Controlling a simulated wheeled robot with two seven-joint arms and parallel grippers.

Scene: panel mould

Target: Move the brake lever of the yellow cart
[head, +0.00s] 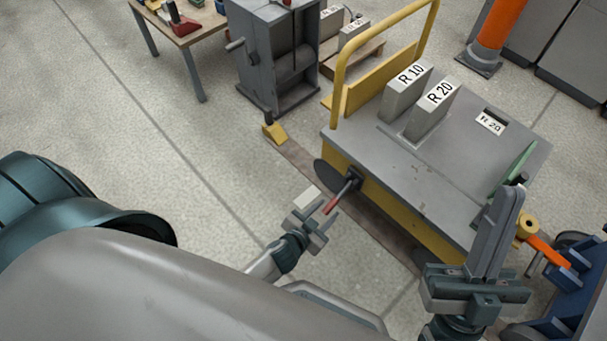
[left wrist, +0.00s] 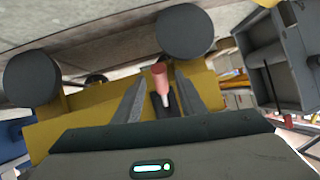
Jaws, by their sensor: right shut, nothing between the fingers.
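The yellow cart (head: 430,150) has a grey top and stands right of centre in the head view. Its brake lever (head: 342,196), a dark rod with a red grip, sticks out from the cart's near left end. The red grip also shows in the left wrist view (left wrist: 160,77). My left gripper (head: 320,210) is at the lever's end. Its fingers (left wrist: 168,92) are open, one on each side of the lever, with gaps visible. My right gripper (head: 514,192) is shut and empty, raised in front of the cart's right end, hiding part of it.
Two grey blocks marked R 10 (head: 405,90) and R 20 (head: 430,108) stand on the cart top. A yellow handrail (head: 340,75) rises at its far left. A yellow wedge (head: 275,131) lies on the floor. A grey cabinet (head: 272,60) stands behind. Floor to the left is clear.

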